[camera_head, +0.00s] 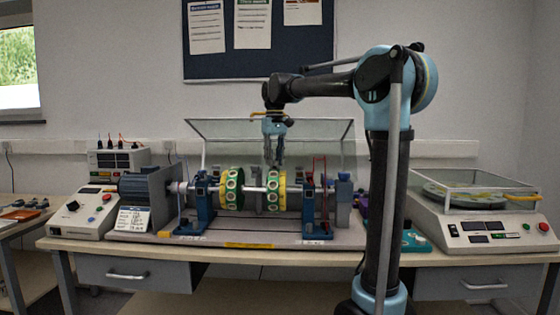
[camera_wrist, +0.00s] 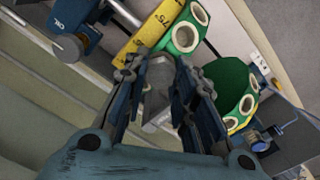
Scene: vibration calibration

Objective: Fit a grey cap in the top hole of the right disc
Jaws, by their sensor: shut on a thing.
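The right disc (camera_head: 276,192), green and yellow with white-rimmed holes, sits on the horizontal shaft of the rig. The similar left disc (camera_head: 231,189) is on the same shaft. My gripper (camera_head: 274,160) points down just above the right disc's top. In the wrist view my gripper (camera_wrist: 160,80) is shut on a grey cap (camera_wrist: 159,74), held between its fingers. Two green and yellow discs show beyond it in the wrist view, one at the top (camera_wrist: 186,37) and one at the right (camera_wrist: 232,92). I cannot tell whether the cap touches a disc.
Blue bearing stands (camera_head: 202,200) (camera_head: 311,205) flank the discs. A raised clear guard (camera_head: 215,130) stands behind the shaft. A grey motor (camera_head: 148,186) is at the left, and a balance machine with a clear cover (camera_head: 480,210) is at the right.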

